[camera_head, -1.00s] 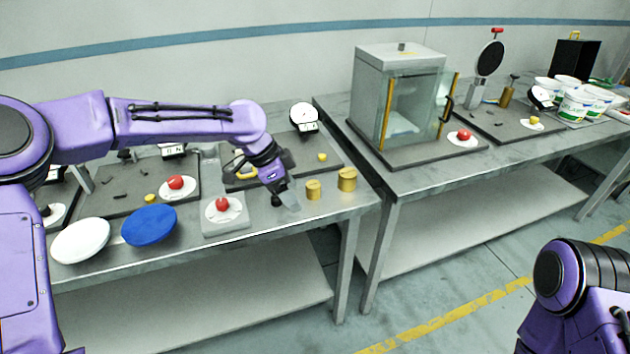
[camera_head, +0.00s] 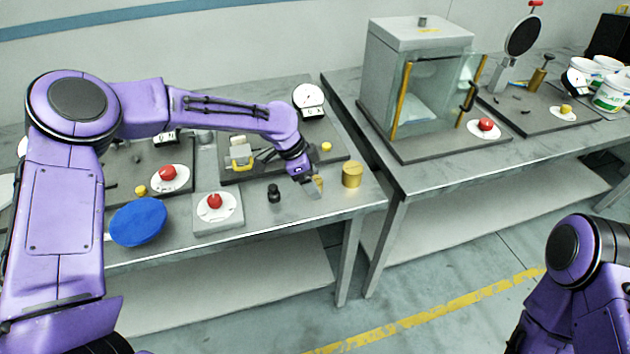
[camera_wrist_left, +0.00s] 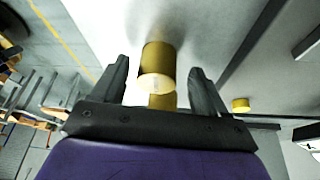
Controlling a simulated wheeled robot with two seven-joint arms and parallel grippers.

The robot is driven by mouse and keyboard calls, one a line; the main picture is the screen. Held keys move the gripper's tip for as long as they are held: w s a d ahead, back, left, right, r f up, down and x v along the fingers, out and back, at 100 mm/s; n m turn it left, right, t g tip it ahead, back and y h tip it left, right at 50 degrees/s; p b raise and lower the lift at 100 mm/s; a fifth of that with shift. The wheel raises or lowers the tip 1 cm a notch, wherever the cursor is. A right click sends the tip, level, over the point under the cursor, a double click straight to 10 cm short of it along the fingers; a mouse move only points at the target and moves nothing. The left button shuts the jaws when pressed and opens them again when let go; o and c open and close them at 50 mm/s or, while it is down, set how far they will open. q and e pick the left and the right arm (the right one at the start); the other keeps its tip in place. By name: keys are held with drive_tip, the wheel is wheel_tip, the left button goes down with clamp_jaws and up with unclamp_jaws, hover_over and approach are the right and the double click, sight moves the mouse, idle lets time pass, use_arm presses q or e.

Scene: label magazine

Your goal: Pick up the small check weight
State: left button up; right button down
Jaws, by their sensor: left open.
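The small check weight, a brass cylinder (camera_head: 319,183), stands near the table's front edge, partly hidden by my left gripper (camera_head: 315,189). In the left wrist view the same small weight (camera_wrist_left: 157,62) appears between the two fingers of my open left gripper (camera_wrist_left: 159,68), with a visible gap on each side. A larger brass weight (camera_head: 352,174) stands just to the right of it. In the wrist view, what seems to be this larger weight (camera_wrist_left: 162,101) shows behind the small one. My right gripper is out of view; only part of the right arm shows.
A small black knobbed object (camera_head: 274,193) stands left of the gripper. Further left are a grey box with a red button (camera_head: 215,202) and a blue disc (camera_head: 139,221). A dark panel with a yellow button (camera_head: 326,147) lies behind. A glass-doored cabinet (camera_head: 419,80) stands on the right table.

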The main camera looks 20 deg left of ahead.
use_arm(q)
drive_tip(key=shift+w+d+f, duration=0.1)
drive_tip(key=shift+d+f, duration=0.1)
drive_tip(key=shift+f, duration=0.25)
drive_tip(key=shift+d, duration=0.1)
drive_tip(key=shift+s, duration=0.2)
drive_tip(key=shift+r, duration=0.1)
drive_tip(key=shift+c, duration=1.3)
drive_tip(key=c, duration=1)
clamp_jaws()
